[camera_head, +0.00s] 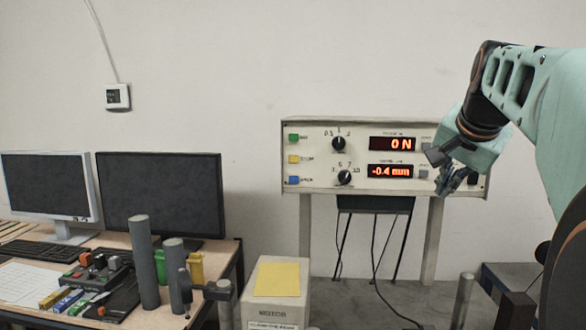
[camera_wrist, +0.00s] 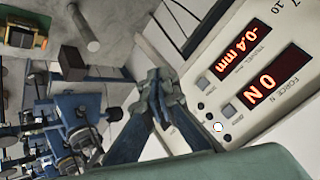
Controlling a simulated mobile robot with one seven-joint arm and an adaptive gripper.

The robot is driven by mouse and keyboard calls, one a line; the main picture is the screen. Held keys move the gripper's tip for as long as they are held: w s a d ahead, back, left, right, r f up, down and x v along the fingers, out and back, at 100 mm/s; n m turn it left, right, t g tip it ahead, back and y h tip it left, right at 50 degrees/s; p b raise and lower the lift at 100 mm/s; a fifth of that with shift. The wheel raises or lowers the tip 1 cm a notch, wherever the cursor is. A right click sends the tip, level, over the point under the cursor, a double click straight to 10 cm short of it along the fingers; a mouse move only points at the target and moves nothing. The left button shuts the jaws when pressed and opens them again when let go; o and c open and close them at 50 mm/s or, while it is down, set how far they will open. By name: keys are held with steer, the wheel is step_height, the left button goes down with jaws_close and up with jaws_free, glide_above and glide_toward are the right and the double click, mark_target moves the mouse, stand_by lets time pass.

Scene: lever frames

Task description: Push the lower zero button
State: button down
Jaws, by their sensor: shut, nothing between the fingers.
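The control panel (camera_head: 360,137) carries two red displays, 0 N above and -0.4 mm below. The lower zero button (camera_head: 422,174) is a small grey square right of the -0.4 mm display (camera_head: 390,171); the button also shows in the wrist view (camera_wrist: 203,83). The upper grey button (camera_wrist: 229,110) sits beside the 0 N display (camera_wrist: 266,86). My gripper (camera_head: 446,185) is shut and empty, right of the lower button and slightly below it in the head view. In the wrist view its fingertips (camera_wrist: 158,77) appear left of the button; contact is not visible.
Two black knobs and green, yellow and blue buttons (camera_head: 294,159) are on the panel's left. A white box (camera_head: 276,302) with a yellow top stands below. A desk (camera_head: 112,238) with monitors, metal posts and small equipment is at left.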

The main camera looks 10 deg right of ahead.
mark_target(424, 173)
steer(key=shift+w+d+p, duration=0.35)
steer(key=shift+w+p, duration=0.4)
steer(key=shift+w, duration=0.7)
steer(key=shift+w+d+p, duration=0.4)
steer(key=shift+w+p, duration=0.4)
steer(key=shift+w, duration=0.6)
steer(key=shift+w+d+p, duration=0.35)
steer(key=shift+w+p, duration=0.4)
steer(key=shift+w, duration=0.7)
steer(key=shift+w, duration=0.1)
steer(key=shift+w+p, duration=0.3)
steer(key=shift+w+d+p, duration=0.15)
steer(key=shift+w+p, duration=0.15)
steer(key=shift+w, duration=0.05)
steer(key=shift+s, duration=0.1)
steer(key=shift+s+a+b, duration=0.2)
steer(key=shift+s+b, duration=0.25)
steer(key=shift+s, duration=0.25)
